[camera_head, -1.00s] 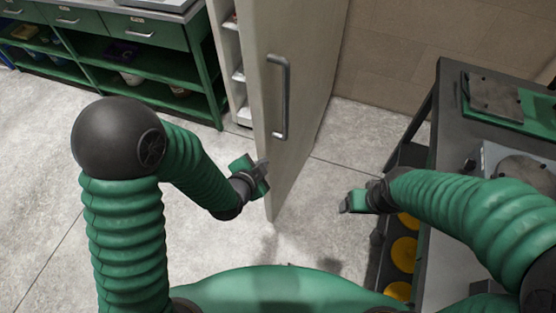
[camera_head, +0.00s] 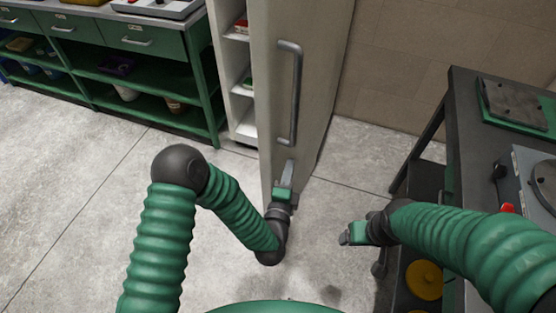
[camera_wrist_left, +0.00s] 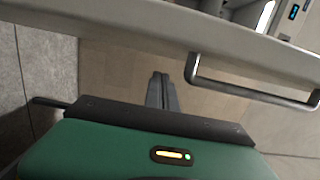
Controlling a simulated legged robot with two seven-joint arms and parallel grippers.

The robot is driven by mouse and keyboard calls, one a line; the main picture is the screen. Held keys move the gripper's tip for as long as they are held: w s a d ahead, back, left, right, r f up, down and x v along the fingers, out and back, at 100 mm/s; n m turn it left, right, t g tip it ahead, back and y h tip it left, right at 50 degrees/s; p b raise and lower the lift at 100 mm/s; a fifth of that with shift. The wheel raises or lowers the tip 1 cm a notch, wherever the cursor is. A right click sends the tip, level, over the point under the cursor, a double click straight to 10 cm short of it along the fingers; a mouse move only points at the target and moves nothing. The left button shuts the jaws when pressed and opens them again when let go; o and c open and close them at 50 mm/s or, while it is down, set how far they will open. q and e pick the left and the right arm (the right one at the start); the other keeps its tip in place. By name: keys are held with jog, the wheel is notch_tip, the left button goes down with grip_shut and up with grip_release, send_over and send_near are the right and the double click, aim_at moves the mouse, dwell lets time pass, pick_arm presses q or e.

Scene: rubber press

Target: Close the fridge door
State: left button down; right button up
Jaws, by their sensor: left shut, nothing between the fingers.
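The fridge door (camera_head: 325,75) stands open, a tall pale panel seen nearly edge-on. Its grey bar handle (camera_head: 291,95) is on the face toward me. The handle also shows in the left wrist view (camera_wrist_left: 250,92). My left gripper (camera_head: 287,174) is shut and empty, just below the handle's lower end and in front of the door. In the left wrist view its fingers (camera_wrist_left: 161,88) point at the door, left of the handle; I cannot tell whether they touch it. My right gripper (camera_head: 348,236) hangs to the right of the door, too small to read its jaws.
Fridge shelves (camera_head: 238,88) show left of the door. A green workbench (camera_head: 150,75) with drawers and shelves stands at the left. A dark table (camera_head: 475,125) with equipment stands at the right. Bare floor lies between the door and the table.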

aim_at(279, 160)
pick_arm(q)
jog(key=shift+w+a, duration=1.5)
jog(key=shift+w, duration=0.05)
